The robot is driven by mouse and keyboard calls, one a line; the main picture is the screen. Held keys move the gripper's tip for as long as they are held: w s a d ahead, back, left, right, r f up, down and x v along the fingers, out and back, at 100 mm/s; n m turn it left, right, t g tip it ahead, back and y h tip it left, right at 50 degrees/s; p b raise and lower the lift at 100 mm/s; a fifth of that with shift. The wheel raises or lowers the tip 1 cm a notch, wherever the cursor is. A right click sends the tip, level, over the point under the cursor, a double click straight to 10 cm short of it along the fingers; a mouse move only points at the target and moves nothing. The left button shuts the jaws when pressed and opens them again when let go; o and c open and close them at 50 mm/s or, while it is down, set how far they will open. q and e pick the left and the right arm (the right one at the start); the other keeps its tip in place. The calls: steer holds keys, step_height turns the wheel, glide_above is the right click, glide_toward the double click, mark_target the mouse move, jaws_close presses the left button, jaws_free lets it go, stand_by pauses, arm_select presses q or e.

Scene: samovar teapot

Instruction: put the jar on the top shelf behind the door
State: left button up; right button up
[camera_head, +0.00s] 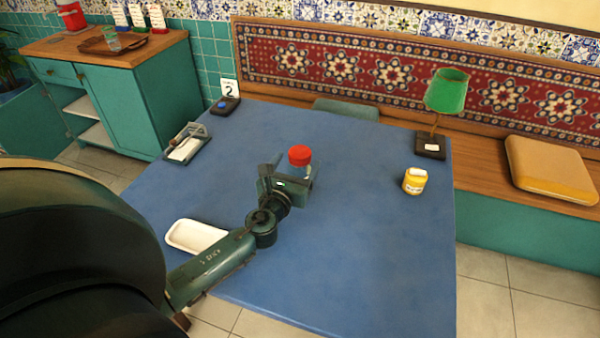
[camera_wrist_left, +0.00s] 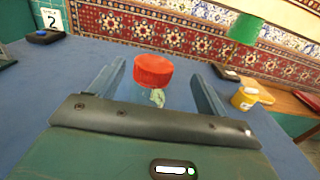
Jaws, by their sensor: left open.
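A clear jar with a red lid (camera_head: 299,155) stands upright on the blue table. In the left wrist view the jar (camera_wrist_left: 153,70) shows its red lid above a see-through body with something pale green inside. My left gripper (camera_head: 287,184) is open at the jar, its fingers (camera_wrist_left: 155,92) on either side of it; I cannot tell whether they touch it. A teal cabinet (camera_head: 160,85) stands at the back left, with pale shelves (camera_head: 85,105) showing in its open front below a drawer. I cannot tell which panel is its door. My right gripper is out of view.
The table (camera_head: 350,260) also holds a white dish (camera_head: 195,236), a yellow jar (camera_head: 415,181), a green lamp (camera_head: 446,92), a holder (camera_head: 187,143) and a dark device (camera_head: 226,106) by a number card. Tiled floor lies between table and cabinet. A bench runs behind.

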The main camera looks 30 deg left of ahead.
arm_select(q)
steer(key=x, duration=0.5)
steer(key=shift+a+f, duration=0.2)
steer(key=shift+a, duration=0.2)
